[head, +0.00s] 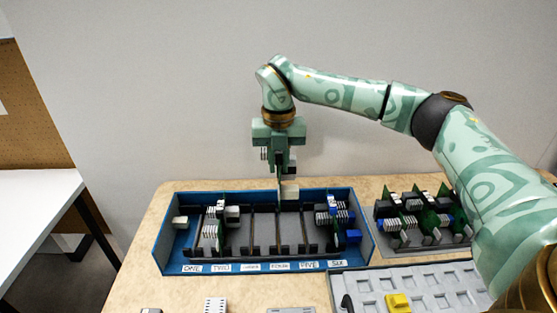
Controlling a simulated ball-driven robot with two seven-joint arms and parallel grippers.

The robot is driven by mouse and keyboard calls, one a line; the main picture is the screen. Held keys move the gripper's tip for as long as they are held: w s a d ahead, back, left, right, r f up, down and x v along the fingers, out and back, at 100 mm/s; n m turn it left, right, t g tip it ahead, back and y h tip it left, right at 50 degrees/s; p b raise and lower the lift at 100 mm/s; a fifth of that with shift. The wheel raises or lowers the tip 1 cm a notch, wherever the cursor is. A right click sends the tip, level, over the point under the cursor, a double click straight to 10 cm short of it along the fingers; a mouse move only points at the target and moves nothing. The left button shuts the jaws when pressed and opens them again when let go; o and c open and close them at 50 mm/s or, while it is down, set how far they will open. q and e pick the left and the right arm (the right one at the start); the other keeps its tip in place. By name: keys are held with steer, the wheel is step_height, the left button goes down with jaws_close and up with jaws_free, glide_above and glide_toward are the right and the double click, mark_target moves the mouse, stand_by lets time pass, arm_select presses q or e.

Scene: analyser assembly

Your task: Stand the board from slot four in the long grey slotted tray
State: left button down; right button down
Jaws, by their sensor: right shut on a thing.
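My right gripper (280,168) points down over the blue case and is shut on a board (279,187), seen nearly edge-on with a pale block on its right side. The board hangs above the slot four area; whether its lower edge touches the guides is hard to tell. The blue case (362,238) has a front strip labelled ONE to SIX. Boards stand near slots one and two and near five and six; the middle looks empty. The long grey slotted tray (398,249), right of the case, holds several upright green boards. My left gripper is out of view.
A light grey compartment tray (440,284) lies in front, with a yellow part (398,302) and a dark part in it. Small parts lie at the table's front edge. My right arm passes over the table's right side, hiding part of both grey trays.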

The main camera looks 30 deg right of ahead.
step_height(320, 180, down, 12)
steer(key=b, duration=0.3)
stand_by(7.2)
